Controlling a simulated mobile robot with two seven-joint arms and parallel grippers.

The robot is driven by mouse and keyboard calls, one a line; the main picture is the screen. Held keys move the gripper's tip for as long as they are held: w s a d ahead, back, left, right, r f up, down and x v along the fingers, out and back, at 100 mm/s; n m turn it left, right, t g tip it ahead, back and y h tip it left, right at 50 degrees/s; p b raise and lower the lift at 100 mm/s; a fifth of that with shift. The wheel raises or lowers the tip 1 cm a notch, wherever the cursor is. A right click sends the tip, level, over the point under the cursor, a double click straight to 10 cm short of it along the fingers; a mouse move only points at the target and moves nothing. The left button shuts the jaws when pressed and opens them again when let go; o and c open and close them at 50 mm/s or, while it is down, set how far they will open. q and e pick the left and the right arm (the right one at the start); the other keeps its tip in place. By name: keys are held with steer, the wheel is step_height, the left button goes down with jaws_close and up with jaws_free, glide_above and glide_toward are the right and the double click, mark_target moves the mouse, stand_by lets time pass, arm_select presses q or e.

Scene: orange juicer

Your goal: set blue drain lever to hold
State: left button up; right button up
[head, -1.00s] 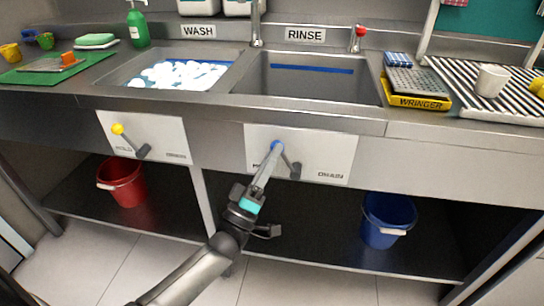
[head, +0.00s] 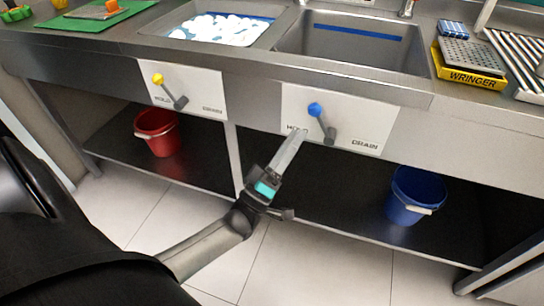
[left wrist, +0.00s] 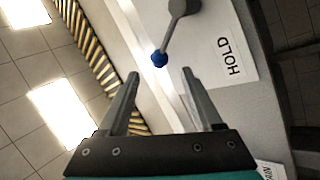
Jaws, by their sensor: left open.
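The blue drain lever (head: 315,109) is on the white panel below the rinse sink. Its grey arm slants up and left from its pivot, with the blue knob on the HOLD side, away from the DRAIN label. My left gripper (head: 297,133) is open, just below and left of the knob in the head view. In the left wrist view the blue knob (left wrist: 159,59) lies just beyond the open fingertips (left wrist: 160,73), roughly between them, with the HOLD label (left wrist: 229,57) to its right. My right gripper is not in view.
A yellow-knobbed lever (head: 158,80) is on the panel (head: 205,82) to the left. A red bucket (head: 158,132) and a blue bucket (head: 413,196) stand on the lower shelf. A yellow wringer (head: 472,79) sits on the counter. The space in front of the panels is mostly clear.

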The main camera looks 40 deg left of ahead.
arm_select(q)
steer(key=d+v, duration=0.1)
steer(key=v, duration=0.8)
steer(key=shift+s+a+f, duration=0.2)
steer(key=shift+s+a, duration=0.05)
steer(key=shift+a, duration=0.25)
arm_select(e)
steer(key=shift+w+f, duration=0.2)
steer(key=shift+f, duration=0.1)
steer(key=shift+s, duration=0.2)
